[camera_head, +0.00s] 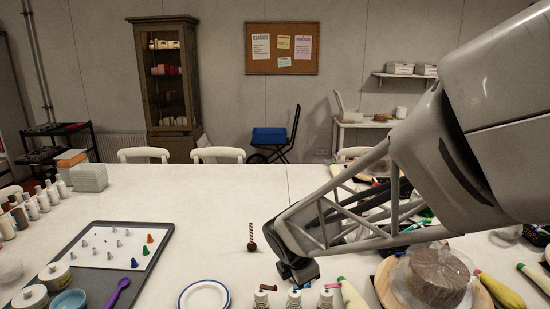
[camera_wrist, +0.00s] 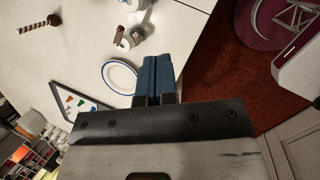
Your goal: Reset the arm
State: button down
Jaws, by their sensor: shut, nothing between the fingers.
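My arm comes in from the right of the head view and reaches over the white table (camera_head: 190,215). My gripper (camera_head: 300,274) is at its end, above small bottles (camera_head: 294,298) with coloured tops. In the wrist view, the two blue fingers of my gripper (camera_wrist: 154,68) are pressed together with nothing between them. A white plate with a blue rim (camera_wrist: 119,77) shows beside the fingertips there. Part of the table behind my arm is hidden.
A brown cake (camera_head: 438,272) stands on a round board at right, near piping bags (camera_head: 500,292). A striped stick in a brown ball (camera_head: 251,238) stands left of my gripper. A grey tray (camera_head: 97,228) with nozzles is at left. The table's back middle is clear.

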jog(key=s+d+r+m, duration=0.3)
jog(key=s+d+m, duration=0.1)
jog(key=s+m, duration=0.3)
jog(key=s+d+r+m+y, duration=0.1)
jog(key=s+d+r+m, duration=0.2)
jog(key=s+m, duration=0.3)
jog(key=s+d+r+m+g, duration=0.1)
jog(key=s+d+r+m, duration=0.2)
jog(key=m, duration=0.7)
jog(key=s+d, duration=0.2)
jog(key=s, duration=0.2)
jog(key=shift+s+d+r+y, duration=0.25)
jog(key=shift+s+r+y, duration=0.05)
jog(key=shift+s+r, duration=0.05)
jog(key=c, duration=1.8)
grip_release()
jog(key=shift+c, duration=0.2)
